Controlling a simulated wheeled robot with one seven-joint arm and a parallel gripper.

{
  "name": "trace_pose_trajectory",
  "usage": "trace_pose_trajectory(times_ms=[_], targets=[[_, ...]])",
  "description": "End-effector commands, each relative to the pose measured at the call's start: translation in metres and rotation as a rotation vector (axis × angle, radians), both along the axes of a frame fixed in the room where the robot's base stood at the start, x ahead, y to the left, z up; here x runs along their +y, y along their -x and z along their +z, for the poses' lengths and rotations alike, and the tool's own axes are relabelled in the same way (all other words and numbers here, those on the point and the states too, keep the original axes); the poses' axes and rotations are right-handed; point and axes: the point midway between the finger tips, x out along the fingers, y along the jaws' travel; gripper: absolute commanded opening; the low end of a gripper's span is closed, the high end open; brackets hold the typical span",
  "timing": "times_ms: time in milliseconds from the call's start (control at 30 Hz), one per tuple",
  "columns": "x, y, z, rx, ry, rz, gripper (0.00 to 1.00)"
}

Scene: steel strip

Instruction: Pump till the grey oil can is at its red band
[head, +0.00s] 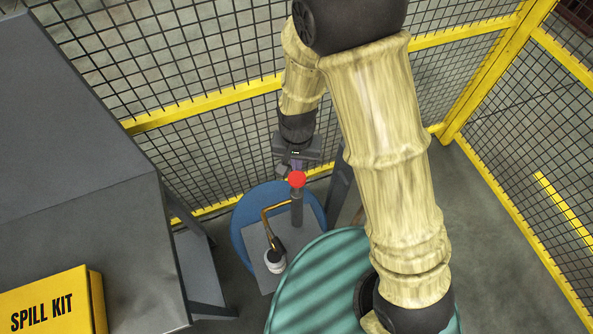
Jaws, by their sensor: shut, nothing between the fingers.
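A hand pump (297,208) with a grey upright barrel and a red knob (297,179) on top stands on a grey plate. A brass pipe (268,213) bends from it down to a dark nozzle. Under the nozzle is a small pale grey can (275,264), which I take for the oil can. Its red band and oil level cannot be made out from here. My gripper (296,166) is shut and empty, pointing down just over the red knob. Whether it touches the knob is unclear.
The grey plate (259,271) lies over a round blue top (240,212). A green drum (305,275) is close in front, below my arm. A grey bench (100,225) with a yellow spill kit box (50,300) is at left. Yellow-framed mesh fencing (205,115) closes the back and right.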

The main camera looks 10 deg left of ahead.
Motion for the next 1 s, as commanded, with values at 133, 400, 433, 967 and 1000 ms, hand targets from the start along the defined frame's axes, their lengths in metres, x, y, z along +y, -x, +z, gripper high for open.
trace_pose_trajectory(times_ms=[133, 400, 433, 967, 1000], targets=[[0.000, 0.000, 0.016, -0.001, -0.001, 0.000, 0.00], [0.000, 0.000, 0.028, -0.001, 0.000, 0.000, 0.00], [0.000, 0.000, 0.027, -0.001, 0.000, 0.000, 0.00], [-0.003, -0.002, 0.026, -0.003, -0.003, -0.002, 0.00], [-0.007, -0.003, 0.027, -0.006, -0.006, -0.004, 0.00]])
